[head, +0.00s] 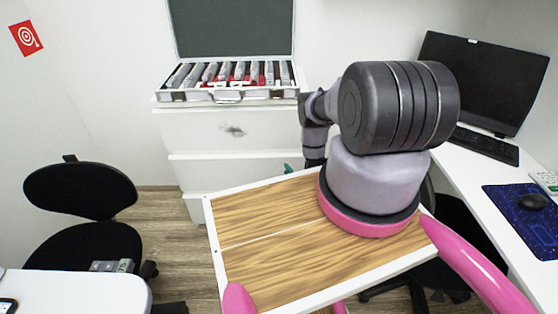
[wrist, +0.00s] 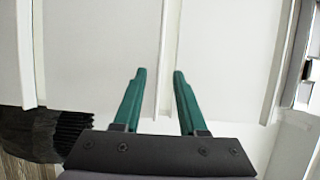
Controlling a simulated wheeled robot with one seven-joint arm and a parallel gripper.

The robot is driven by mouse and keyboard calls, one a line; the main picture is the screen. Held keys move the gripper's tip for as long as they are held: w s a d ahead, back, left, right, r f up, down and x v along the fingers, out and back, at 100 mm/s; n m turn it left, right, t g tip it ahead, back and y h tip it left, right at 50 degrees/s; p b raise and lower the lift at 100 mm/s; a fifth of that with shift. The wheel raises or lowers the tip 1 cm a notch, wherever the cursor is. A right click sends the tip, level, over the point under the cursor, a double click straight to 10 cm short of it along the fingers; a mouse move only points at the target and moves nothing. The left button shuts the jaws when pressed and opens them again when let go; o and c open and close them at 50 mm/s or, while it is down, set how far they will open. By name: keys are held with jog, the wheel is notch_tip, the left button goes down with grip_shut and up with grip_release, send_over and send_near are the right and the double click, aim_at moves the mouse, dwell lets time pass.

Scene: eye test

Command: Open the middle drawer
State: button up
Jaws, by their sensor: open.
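A white drawer cabinet stands against the back wall in the head view. Its middle drawer (head: 225,171) sits below the top drawer (head: 215,132) and looks shut; my arm hides its right part. In the wrist view the cabinet front is turned sideways, with the case side at right. A narrow white ridge (wrist: 165,60) runs between two flat fronts, apparently the middle drawer's lip. My gripper (wrist: 158,73) is open and empty, its teal fingers on either side of that ridge. I cannot tell whether they touch it. In the head view only a bit of teal finger shows beside my arm.
A black chair (head: 80,195) and white table (head: 75,290) are at left. A white desk (head: 480,170) with monitor (head: 480,80) and keyboard (head: 485,145) is at right. Some wooden floor shows before the cabinet.

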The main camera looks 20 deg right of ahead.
aim_at(279, 160)
jog(key=w, duration=0.9)
jog(key=shift+a, duration=0.35)
grip_shut()
dwell(0.9)
